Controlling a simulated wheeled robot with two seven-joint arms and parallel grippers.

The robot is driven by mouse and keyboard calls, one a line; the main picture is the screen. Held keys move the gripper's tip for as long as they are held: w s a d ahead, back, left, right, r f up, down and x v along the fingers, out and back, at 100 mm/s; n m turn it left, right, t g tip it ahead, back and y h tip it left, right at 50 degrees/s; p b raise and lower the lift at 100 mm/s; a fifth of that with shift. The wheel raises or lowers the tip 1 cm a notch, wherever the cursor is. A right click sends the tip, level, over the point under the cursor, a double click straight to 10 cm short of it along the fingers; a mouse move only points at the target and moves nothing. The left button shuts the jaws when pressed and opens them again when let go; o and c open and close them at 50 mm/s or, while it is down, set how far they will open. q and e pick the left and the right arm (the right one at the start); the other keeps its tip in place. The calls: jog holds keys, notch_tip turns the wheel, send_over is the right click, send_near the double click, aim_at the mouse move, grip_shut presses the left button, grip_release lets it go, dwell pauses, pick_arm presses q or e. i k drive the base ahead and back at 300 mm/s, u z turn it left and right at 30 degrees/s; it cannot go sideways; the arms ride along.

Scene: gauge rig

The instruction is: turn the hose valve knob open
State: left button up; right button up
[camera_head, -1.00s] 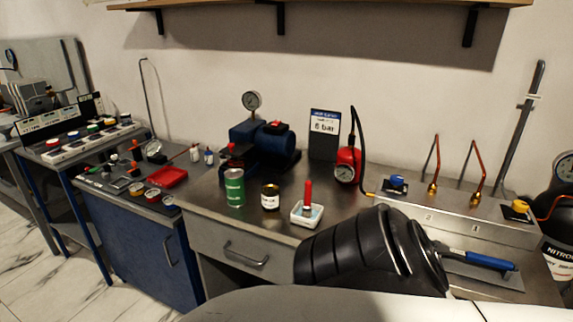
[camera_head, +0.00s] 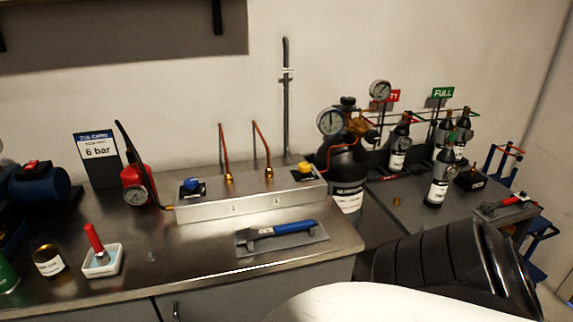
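A long steel manifold box (camera_head: 250,200) stands on the steel bench. A blue knob (camera_head: 190,184) sits on a black plate at its left end, and a yellow knob (camera_head: 304,168) sits on a black plate at its right end. I cannot tell which knob is the hose valve, or whether either is open. A red hand gauge (camera_head: 138,186) with a black hose stands at the box's left end and joins it by a brass fitting.
A blue-handled tool (camera_head: 285,229) lies on a grey tray (camera_head: 250,247) in front of the box. A dark gas cylinder (camera_head: 343,172) stands right of it. A brush in a white dish (camera_head: 103,262) and a can (camera_head: 47,261) stand left. Small bottles (camera_head: 437,185) stand farther right.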

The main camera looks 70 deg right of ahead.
aim_at(191, 184)
jog(key=z, duration=2.05)
